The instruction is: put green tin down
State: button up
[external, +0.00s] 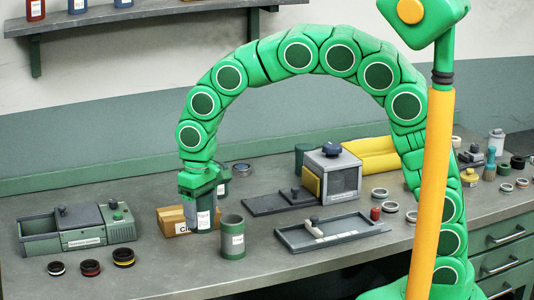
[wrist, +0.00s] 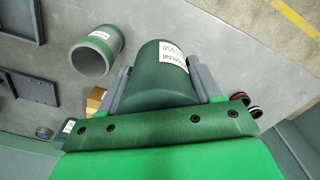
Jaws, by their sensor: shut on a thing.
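The green tin (external: 203,218), dark with a white label, is held in my gripper (external: 200,188) over the left-middle part of the bench. In the wrist view the tin (wrist: 155,72) lies between the two grey fingers of my gripper (wrist: 158,82), which are shut on its sides. The tin looks upright in the external view. I cannot tell whether its base touches the bench (external: 290,270).
A grey-green labelled canister (external: 232,240) stands close to the right of the held tin. A cardboard box (external: 172,222) is just behind it. A shallow tray (external: 345,236) lies right, a green-grey machine (external: 85,237) left. Several rings (external: 90,267) lie at the front left.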

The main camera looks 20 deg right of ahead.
jog(key=shift+s+d+r, duration=0.35)
jog(key=shift+s+d, duration=0.1)
jog(key=shift+d, duration=0.15)
jog(key=shift+s+d+r, duration=0.35)
jog(key=shift+s+d, duration=0.1)
jog(key=shift+d, duration=0.1)
